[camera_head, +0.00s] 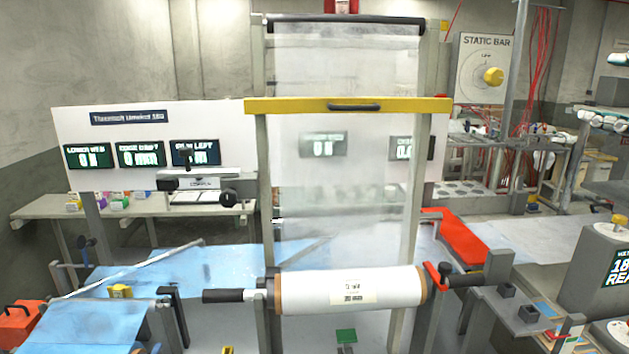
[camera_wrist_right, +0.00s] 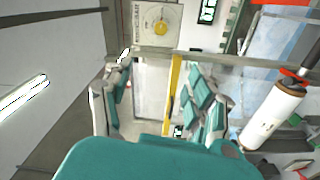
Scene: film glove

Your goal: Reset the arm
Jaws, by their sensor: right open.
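My right gripper (camera_wrist_right: 160,82) shows in the right wrist view, with its teal and white fingers spread wide apart and nothing between them. Behind the gap are the pale film web and the yellow crossbar (camera_wrist_right: 175,85). My right gripper cannot be clearly made out in the head view. My left gripper is in neither view. A white film roll (camera_head: 350,290) with a label lies across the stand in the head view, and it also shows at the right of the wrist view (camera_wrist_right: 272,113), apart from my right gripper.
A yellow crossbar (camera_head: 385,106) spans the tall film frame. A red lever (camera_head: 440,273) sits at the roll's right end. A grey box with a screen (camera_head: 606,262) stands at the right. An orange toolbox (camera_head: 15,322) is at the lower left. A static bar panel (camera_head: 482,70) stands behind.

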